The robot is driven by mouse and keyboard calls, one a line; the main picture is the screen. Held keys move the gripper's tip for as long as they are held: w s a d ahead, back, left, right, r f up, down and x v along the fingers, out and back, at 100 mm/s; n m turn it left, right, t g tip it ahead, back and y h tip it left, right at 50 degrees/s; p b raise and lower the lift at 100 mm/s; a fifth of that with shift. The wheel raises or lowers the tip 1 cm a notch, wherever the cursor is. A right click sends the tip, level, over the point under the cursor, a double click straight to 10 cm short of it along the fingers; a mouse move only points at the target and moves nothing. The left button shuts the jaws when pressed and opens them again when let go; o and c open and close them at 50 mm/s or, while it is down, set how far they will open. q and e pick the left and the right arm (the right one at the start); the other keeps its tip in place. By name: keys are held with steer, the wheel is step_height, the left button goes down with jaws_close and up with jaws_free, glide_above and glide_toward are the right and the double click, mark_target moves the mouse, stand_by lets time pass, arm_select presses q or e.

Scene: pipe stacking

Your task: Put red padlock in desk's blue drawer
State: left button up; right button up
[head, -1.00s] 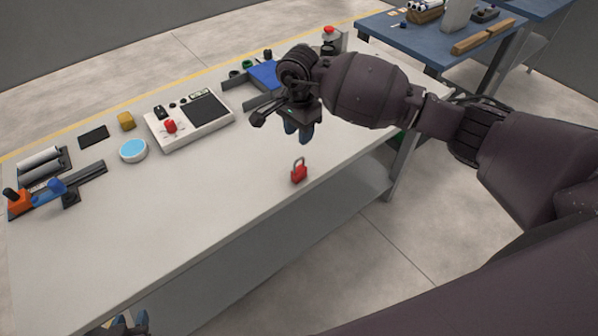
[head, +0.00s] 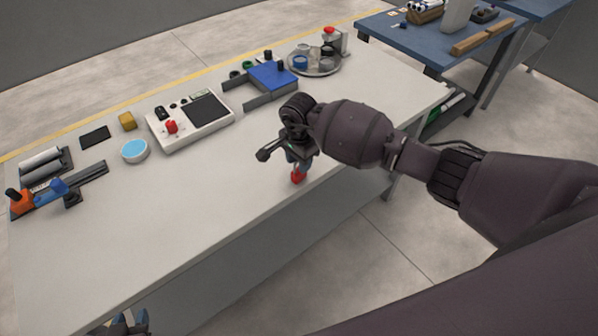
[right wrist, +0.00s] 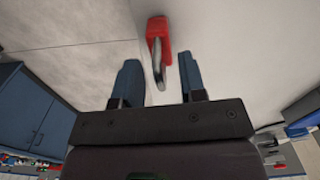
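The red padlock (head: 298,177) stands near the front edge of the white desk (head: 215,205). My right gripper (head: 298,163) is low over it in the head view and partly hides it. In the right wrist view the padlock (right wrist: 157,38) lies just ahead of the open fingers (right wrist: 160,80), its grey shackle reaching into the gap between them. My left gripper (head: 128,324) shows only its two parted fingertips at the bottom edge, below the desk's front edge. No drawer of the desk is clearly visible in the head view.
Along the desk's back are a device with a red knob (head: 171,127), a light-blue round tin (head: 134,150), a blue sliding fixture (head: 272,76) and a round tray (head: 328,69). A blue cabinet (right wrist: 27,113) shows at left in the right wrist view. The desk's front middle is clear.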

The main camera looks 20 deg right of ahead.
jaws_close()
steer(key=shift+r, duration=0.1)
stand_by(0.4)
